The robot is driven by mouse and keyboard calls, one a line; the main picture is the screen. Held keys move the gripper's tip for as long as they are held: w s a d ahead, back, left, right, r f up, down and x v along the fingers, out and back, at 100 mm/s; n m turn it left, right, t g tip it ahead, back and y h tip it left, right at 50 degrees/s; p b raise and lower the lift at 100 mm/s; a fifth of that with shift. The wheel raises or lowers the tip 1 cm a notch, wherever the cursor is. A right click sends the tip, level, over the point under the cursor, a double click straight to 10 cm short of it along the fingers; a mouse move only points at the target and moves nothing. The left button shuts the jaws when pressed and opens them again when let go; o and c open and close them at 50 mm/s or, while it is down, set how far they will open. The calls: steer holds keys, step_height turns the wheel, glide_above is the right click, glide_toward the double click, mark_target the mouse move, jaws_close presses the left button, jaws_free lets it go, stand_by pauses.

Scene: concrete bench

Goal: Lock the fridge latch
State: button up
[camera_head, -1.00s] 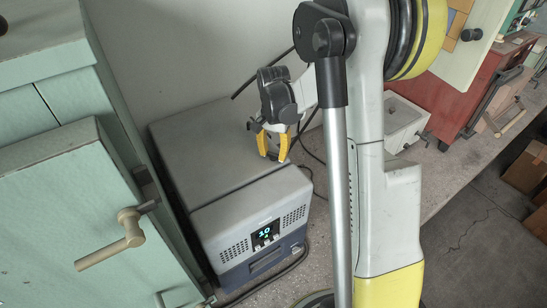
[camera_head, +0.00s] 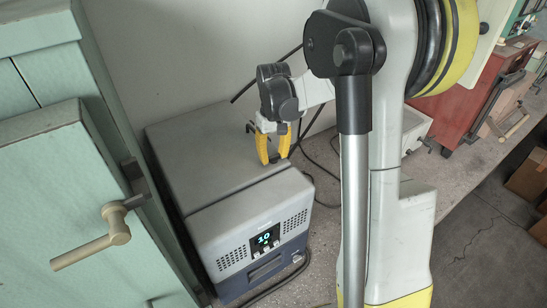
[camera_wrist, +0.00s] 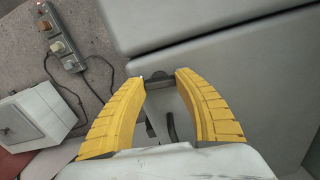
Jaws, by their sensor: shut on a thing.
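The fridge is a grey box (camera_head: 200,165) with a dark blue-grey lower front and a lit display reading 10; its lid looks down. It fills the right of the wrist view (camera_wrist: 240,75), where a seam crosses its grey side. My gripper (camera_head: 273,161), with yellow fingers, is at the fridge's right side near the top edge. In the wrist view my gripper (camera_wrist: 161,78) has a small dark part, seemingly the fridge latch (camera_wrist: 158,77), between its fingertips, shut on it. The fingers hide the latch in the head view.
A mint cabinet (camera_head: 70,190) with a beige lever handle (camera_head: 118,222) stands left of the fridge. A power strip (camera_wrist: 62,40) with cables lies on the bench beside a white box (camera_wrist: 38,115). A red cabinet (camera_head: 462,95) stands farther right.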

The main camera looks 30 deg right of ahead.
mark_target(273, 156)
steer(key=shift+n, duration=0.6)
steer(key=o, duration=1.2)
steer(key=shift+r, duration=0.1)
step_height(273, 156, up, 12)
steer(key=shift+f, duration=0.1)
